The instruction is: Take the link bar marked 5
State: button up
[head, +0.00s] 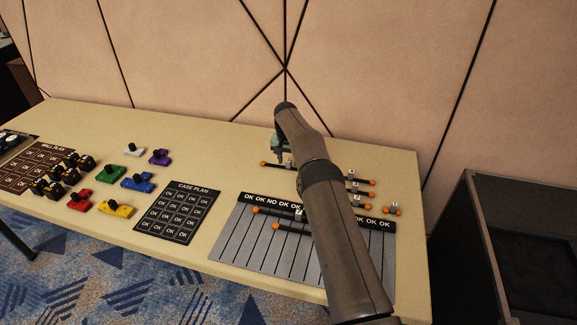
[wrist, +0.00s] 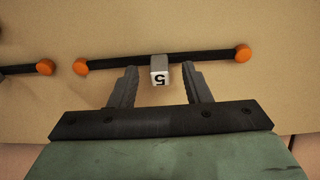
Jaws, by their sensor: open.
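The link bar marked 5 (wrist: 200,57) is a black bar with an orange knob at each end and a grey-white block in its middle that carries the 5. In the wrist view it lies across the top of the table, in front of my gripper (wrist: 160,82). My gripper is open, its two fingers on either side of the numbered block and apart from it. In the head view my gripper (head: 279,158) is at the back of the table, mostly hidden behind my arm. An orange end knob (head: 263,164) shows beside it.
Other link bars lie close by to the right (head: 358,181), and one (head: 275,226) lies on the striped grey mat (head: 228,240). Coloured blocks (head: 137,182) and the case plan card (head: 177,212) are to the left. A dark open case (head: 530,230) stands right of the table.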

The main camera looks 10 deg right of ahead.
jog(key=shift+f, duration=0.2)
grip_shut()
jog(key=shift+r, duration=0.1)
